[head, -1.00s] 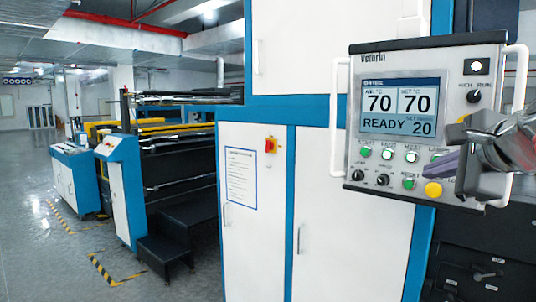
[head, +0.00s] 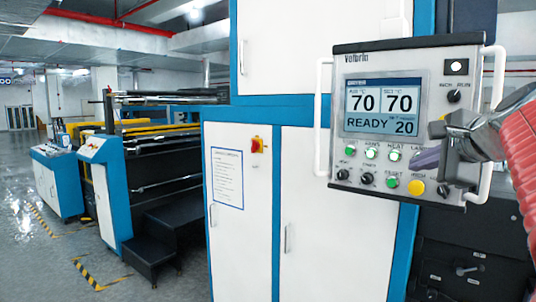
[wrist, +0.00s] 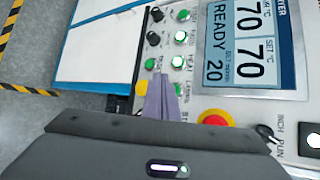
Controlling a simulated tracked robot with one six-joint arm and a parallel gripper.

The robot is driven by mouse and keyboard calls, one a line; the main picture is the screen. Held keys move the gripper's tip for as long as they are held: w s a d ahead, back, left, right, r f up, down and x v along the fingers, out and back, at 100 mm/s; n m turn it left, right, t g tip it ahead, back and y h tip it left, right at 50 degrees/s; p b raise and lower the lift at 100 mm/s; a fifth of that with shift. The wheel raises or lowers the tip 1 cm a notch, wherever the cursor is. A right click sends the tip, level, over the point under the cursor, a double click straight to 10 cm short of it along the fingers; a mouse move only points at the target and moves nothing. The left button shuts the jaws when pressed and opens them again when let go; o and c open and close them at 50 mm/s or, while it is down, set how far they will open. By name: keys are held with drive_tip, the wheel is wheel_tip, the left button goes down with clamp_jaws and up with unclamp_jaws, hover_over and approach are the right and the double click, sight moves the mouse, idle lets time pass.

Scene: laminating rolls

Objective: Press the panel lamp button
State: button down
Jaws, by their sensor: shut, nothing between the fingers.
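The control panel (head: 330,110) is a grey box with a screen, lit green buttons and black knobs. In the head view, a label starting "LAM" (head: 417,157) shows at the right end of the upper button row. The button under it is hidden behind my gripper (head: 422,160). In the wrist view, my gripper's purple-grey fingers (wrist: 160,97) are shut and empty. They overlap the panel beside the "HEAT" button (wrist: 178,62) and the yellow button (wrist: 142,88). I cannot tell whether the fingertips touch the panel.
A red emergency stop with a yellow ring (wrist: 215,118) lies right of my fingers in the wrist view. White handles (head: 322,115) flank the panel. A white cabinet (head: 340,220) stands behind it. Free floor (head: 30,240) lies at the left.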

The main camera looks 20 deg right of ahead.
drive_tip(key=shift+w+d, duration=0.9)
drive_tip(key=shift+d, duration=0.3)
drive_tip(key=shift+d, duration=0.1)
idle(1.2)
drive_tip(key=shift+w+d, duration=0.2)
drive_tip(key=shift+w, duration=0.05)
drive_tip(key=shift+w+d, duration=0.25)
drive_tip(key=shift+d, duration=0.1)
idle(1.1)
drive_tip(key=shift+s+a, duration=0.5)
drive_tip(key=shift+a, duration=0.15)
idle(0.4)
drive_tip(key=s+a, duration=0.1)
drive_tip(key=a, duration=0.1)
drive_tip(key=s+a, duration=0.2)
idle(0.5)
